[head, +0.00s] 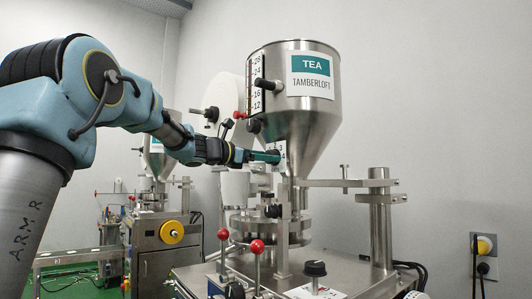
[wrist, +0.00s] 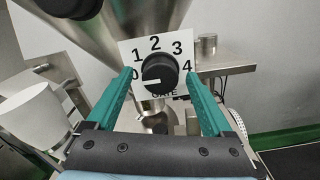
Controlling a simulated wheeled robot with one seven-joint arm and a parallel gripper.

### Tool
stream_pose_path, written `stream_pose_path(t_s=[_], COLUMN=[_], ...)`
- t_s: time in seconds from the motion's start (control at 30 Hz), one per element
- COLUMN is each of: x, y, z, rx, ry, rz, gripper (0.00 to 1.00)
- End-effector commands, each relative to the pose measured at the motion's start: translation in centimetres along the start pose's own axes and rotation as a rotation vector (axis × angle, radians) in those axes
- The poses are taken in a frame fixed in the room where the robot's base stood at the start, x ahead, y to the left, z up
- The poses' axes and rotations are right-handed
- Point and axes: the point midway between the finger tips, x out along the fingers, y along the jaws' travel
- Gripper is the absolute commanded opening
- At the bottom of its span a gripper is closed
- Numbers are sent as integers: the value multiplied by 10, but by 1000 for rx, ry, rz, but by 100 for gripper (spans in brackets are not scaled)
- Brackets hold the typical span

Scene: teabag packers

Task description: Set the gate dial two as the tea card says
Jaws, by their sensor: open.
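The gate dial (wrist: 158,70) is a black knob on a white plate marked 0 to 4, with "GATE" below, partly covered by the knob. Its white pointer line points left, near the 0. My gripper (wrist: 158,77) is open, its teal fingers to the left and right of the knob; I cannot tell whether they touch it. In the head view my gripper (head: 274,157) is at the hopper's lower cone and hides most of the dial. A label reading "TEA TAMBERLOFT" (head: 312,76) is on the steel hopper (head: 312,118). A white card (head: 314,291) lies on the machine's deck, its print unreadable.
A level scale (head: 256,84) with black knobs stands on the hopper's left. Red-knobbed levers (head: 257,247) and a black knob (head: 315,268) stand at the front of the deck. A steel post with a side arm (head: 380,215) is on the right. Another machine (head: 160,235) stands behind left.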

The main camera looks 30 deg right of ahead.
Motion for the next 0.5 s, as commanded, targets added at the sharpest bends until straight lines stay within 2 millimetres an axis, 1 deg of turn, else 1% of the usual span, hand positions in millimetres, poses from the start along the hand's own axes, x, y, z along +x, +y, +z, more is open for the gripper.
stream_pose_path(t_s=[0.1,0.37,0.5], x=[6,7,7], y=[0,-1,-1], z=[1,0,0], rx=[0,1,1], ry=[-1,0,0], rz=[-1,-1,-1], gripper=[86,86,71])
